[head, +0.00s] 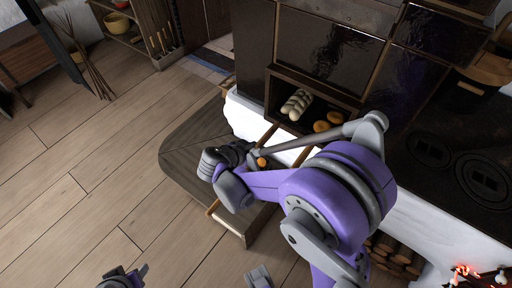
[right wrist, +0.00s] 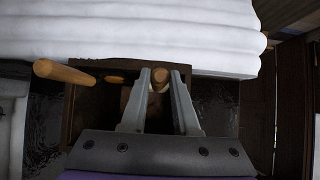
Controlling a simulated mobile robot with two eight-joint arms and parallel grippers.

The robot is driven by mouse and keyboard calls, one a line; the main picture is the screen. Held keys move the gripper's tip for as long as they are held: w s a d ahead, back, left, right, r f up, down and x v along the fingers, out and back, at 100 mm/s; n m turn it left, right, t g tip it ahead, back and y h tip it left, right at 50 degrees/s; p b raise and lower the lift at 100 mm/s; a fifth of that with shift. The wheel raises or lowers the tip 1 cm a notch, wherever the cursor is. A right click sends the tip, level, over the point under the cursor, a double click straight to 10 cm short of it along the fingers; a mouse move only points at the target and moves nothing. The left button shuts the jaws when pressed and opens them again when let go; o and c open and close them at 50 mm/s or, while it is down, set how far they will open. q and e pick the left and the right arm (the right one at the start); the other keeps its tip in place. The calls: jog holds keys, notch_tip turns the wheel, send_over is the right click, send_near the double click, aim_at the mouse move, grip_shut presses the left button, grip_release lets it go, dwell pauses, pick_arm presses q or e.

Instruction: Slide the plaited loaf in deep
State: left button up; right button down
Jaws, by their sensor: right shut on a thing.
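The plaited loaf (head: 297,104) is pale and lies inside the dark open oven compartment (head: 268,92) of the stove, left of two round orange-brown pieces (head: 327,122). My right gripper (head: 247,158) is in front of and below this opening, apart from the loaf. In the right wrist view its fingers (right wrist: 160,85) are shut on a round wooden rod (right wrist: 160,76). The rod's far part is hidden. A second wooden rod (right wrist: 62,72) sticks out to the left. What seems to be my left gripper (head: 125,278) is at the bottom edge, its jaws unclear.
The white stove ledge (head: 240,115) runs below the opening. A wooden box (head: 240,225) stands below my right arm. Logs (head: 395,255) lie under the stove, and small flames (head: 466,273) show bottom right.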

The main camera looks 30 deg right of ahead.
aim_at(272, 130)
jog(key=shift+w+d, duration=0.6)
jog(key=shift+d, duration=0.85)
jog(key=shift+w+d, duration=0.55)
jog(key=shift+d, duration=0.95)
jog(key=shift+w+d, duration=0.6)
jog(key=shift+d, duration=0.85)
jog(key=c, duration=0.6)
grip_release()
jog(key=shift+a, duration=0.1)
jog(key=v, duration=1)
jog(key=shift+a+r+p, duration=0.2)
jog(key=shift+r+p, duration=0.05)
jog(key=shift+p, duration=0.05)
